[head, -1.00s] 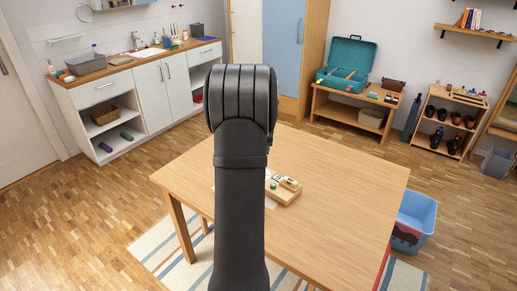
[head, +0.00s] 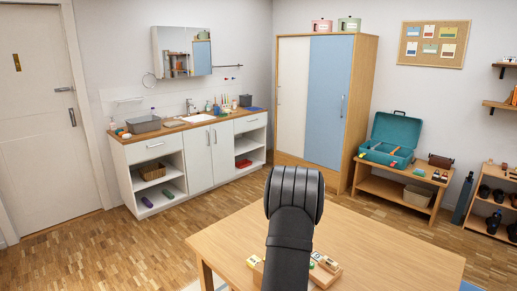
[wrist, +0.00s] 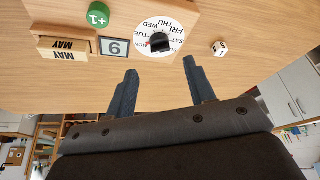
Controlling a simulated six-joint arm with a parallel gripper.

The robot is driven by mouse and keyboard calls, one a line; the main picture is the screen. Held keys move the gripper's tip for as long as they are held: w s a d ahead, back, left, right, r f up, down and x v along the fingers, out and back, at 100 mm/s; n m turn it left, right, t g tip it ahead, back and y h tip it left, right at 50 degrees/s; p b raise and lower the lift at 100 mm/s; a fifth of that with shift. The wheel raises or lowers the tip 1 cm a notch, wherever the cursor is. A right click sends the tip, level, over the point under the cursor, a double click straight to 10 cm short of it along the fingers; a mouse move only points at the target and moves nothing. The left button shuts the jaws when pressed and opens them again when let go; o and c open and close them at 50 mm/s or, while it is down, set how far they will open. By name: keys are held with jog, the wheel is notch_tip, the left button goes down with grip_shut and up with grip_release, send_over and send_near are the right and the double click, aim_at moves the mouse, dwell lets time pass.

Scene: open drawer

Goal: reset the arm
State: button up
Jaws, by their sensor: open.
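My gripper (wrist: 160,66) shows in the wrist view with its two dark fingers apart and nothing between them. Just beyond the fingertips is a wooden calendar on the table, with a weekday dial (wrist: 165,37), a number 6 tile (wrist: 115,47) and MAY blocks (wrist: 63,48). A green +1 disc (wrist: 98,15) and a small white die (wrist: 219,48) are also there. Touching cannot be judged. In the head view my dark arm stands over the table (head: 380,245); my fingers are hidden there.
In the head view, part of the calendar (head: 325,272) shows beside my arm. Behind the table stand a blue and white wardrobe (head: 325,105), a low bench (head: 405,185) with an open teal toolbox (head: 390,140), and a white counter (head: 195,155) at left. The table's right side is clear.

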jog(key=shift+x, duration=3.55)
jog(key=shift+s, duration=0.1)
jog(key=v, duration=1.7)
jog(key=x, duration=1.7)
jog(key=shift+f, duration=0.1)
jog(key=shift+a+m+g+h, duration=0.1)
jog(key=shift+m+g+h, duration=0.15)
jog(key=shift+m, duration=0.7)
jog(key=shift+a+m+g+h, duration=0.15)
jog(key=shift+m+h, duration=0.2)
jog(key=shift+m, duration=0.6)
jog(key=m, duration=0.2)
jog(key=m+g+h, duration=0.1)
jog(key=m, duration=0.1)
jog(key=shift+w+a, duration=0.1)
jog(key=shift+w, duration=0.1)
jog(key=shift+v, duration=1.1)
